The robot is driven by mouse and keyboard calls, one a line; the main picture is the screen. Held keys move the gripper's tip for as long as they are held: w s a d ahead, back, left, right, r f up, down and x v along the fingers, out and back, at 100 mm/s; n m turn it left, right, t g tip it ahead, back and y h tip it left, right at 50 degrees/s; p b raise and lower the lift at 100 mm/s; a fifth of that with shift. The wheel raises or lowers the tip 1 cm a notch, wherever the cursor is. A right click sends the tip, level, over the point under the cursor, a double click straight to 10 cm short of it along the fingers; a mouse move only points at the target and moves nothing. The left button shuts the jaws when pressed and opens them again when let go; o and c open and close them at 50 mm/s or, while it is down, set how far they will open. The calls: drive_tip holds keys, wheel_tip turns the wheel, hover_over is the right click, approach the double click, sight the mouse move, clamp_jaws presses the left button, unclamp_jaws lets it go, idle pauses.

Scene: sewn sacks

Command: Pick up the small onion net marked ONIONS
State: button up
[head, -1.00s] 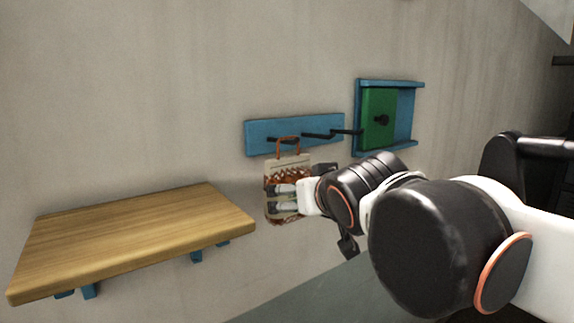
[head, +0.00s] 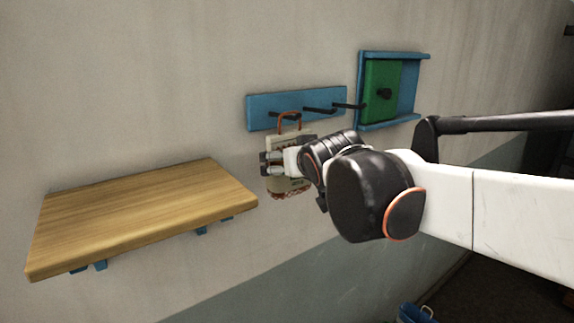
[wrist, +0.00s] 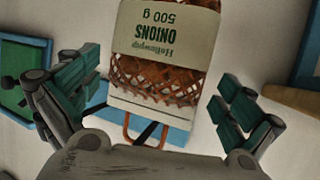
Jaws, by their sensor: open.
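The onion net (head: 291,186) hangs by its orange-brown handle from a hook on the blue rail (head: 297,107) on the wall. In the wrist view the net (wrist: 163,45) shows upside down, with a pale label reading ONIONS 500 g and brown mesh below it. My gripper (head: 272,163) is in front of the net in the head view and hides part of it. In the wrist view my gripper (wrist: 160,105) is open, with one finger at each side of the net's lower part in the picture. A gap shows between each finger and the net.
A wooden shelf (head: 140,215) is fixed to the wall at the left. A blue wall frame with a green sliding panel (head: 381,90) is at the upper right. More black hooks (head: 320,110) stick out of the rail. A blue container (head: 415,314) stands at the bottom right.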

drive_tip(key=x, duration=0.1)
drive_tip(key=p+x, duration=0.1)
drive_tip(key=x, duration=0.2)
drive_tip(key=shift+w+r+p, duration=0.35)
drive_tip(key=shift+w+f, duration=0.2)
drive_tip(key=shift+w, duration=0.05)
drive_tip(key=shift+c, duration=0.2)
drive_tip(key=c, duration=1.1)
